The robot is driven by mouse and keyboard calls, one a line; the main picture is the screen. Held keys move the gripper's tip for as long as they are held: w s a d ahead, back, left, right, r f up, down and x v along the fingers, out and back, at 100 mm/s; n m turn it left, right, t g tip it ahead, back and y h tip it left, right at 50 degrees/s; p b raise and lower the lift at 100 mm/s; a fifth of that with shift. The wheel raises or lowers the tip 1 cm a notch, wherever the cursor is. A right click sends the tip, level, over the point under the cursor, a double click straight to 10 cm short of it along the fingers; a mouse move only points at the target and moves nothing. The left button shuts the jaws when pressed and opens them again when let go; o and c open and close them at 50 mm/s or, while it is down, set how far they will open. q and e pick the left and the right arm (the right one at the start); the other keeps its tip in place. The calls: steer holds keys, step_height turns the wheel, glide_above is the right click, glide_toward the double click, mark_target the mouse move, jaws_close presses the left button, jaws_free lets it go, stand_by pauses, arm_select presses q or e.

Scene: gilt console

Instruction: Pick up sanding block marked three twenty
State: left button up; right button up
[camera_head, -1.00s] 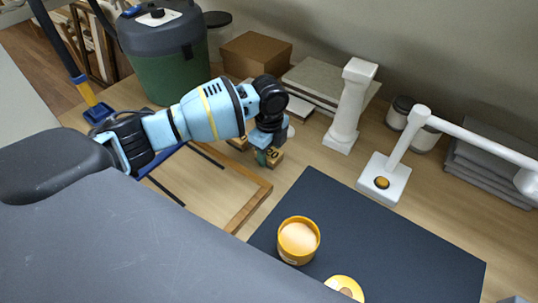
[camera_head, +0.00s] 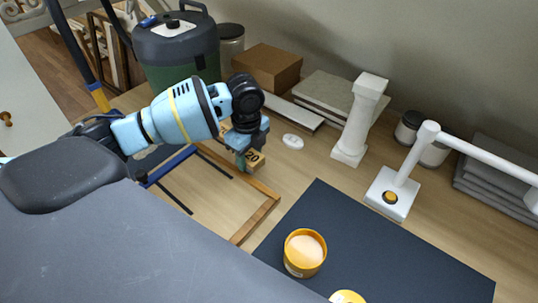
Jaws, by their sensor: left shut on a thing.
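My left gripper (camera_head: 246,160) is shut on a small tan sanding block (camera_head: 257,160) with dark marking on its face. The marking is too small to read surely. The fingers and wrist hide part of the block. It appears held just above the table, beside the wooden frame. A bit of another tan block (camera_head: 225,127) shows behind the wrist, mostly hidden. My right gripper is not in view.
A wooden frame (camera_head: 257,219) lies below the gripper. A white oval thing (camera_head: 293,141), a white column (camera_head: 359,120) and a white lamp (camera_head: 390,193) stand to the right. An open orange tub (camera_head: 305,253) is on the dark mat (camera_head: 400,253).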

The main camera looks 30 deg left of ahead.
arm_select(q)
steer(key=s+a, duration=0.1)
steer(key=a, duration=0.1)
steer(key=s+a, duration=0.4)
steer(key=shift+s+a+r, duration=0.2)
steer(key=shift+a+r, duration=0.2)
steer(key=shift+o, duration=1.3)
steer(key=shift+c, duration=0.7)
steer(key=shift+d, duration=0.15)
